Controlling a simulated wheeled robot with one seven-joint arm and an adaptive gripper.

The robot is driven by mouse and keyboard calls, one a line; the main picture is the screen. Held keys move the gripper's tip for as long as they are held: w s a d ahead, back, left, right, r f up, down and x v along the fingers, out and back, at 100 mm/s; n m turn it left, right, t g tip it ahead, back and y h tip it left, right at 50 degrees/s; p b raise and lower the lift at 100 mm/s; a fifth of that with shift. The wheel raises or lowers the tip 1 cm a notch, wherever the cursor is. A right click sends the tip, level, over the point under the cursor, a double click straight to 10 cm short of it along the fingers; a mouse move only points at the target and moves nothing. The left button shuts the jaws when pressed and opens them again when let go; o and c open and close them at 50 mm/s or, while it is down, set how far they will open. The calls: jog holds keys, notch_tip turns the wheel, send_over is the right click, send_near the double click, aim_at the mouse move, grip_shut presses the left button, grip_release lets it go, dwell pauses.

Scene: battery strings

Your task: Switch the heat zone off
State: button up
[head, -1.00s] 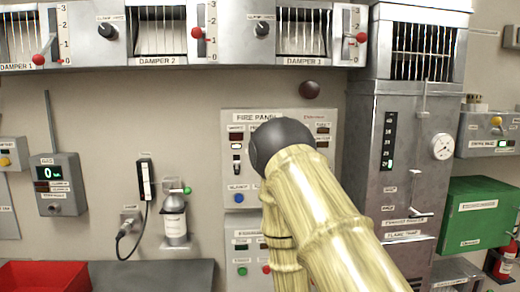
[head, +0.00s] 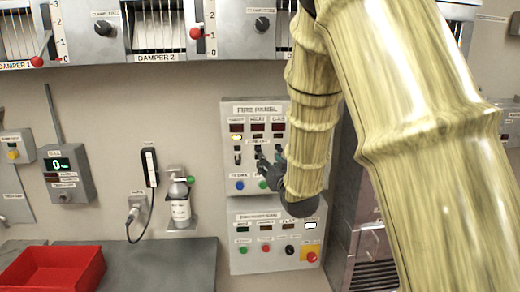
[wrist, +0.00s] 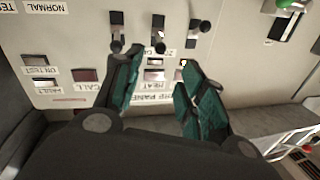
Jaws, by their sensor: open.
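The grey fire panel (head: 228,120) is on the wall, with a row of small black toggle switches below its displays. The heat display (head: 257,127) is the middle one in its row. My gripper (head: 264,160) is at that switch row, partly covering it. In the wrist view the panel appears upside down. My gripper (wrist: 160,66) is open, its two green-padded fingers apart and empty. The middle switch (wrist: 159,42) stands just beyond the gap between the fingertips, beside another switch (wrist: 117,40) and a third (wrist: 195,30). I cannot tell whether a finger touches one.
Below is a second panel (head: 236,262) with coloured buttons and a red knob on yellow. A damper row (head: 185,50) runs overhead. My arm hides much of the right side.

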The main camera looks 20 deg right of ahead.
aim_at(260, 151)
jog(key=w+p, duration=0.1)
jog(key=w, duration=0.2)
jog(key=w+p, duration=0.2)
jog(key=w, duration=0.1)
jog(key=w+p, duration=0.2)
jog(key=w, duration=0.1)
jog(key=shift+w+d, duration=0.1)
jog(key=shift+d, duration=0.3)
jog(key=shift+w+f, duration=0.15)
jog(key=shift+w, duration=0.55)
grip_shut()
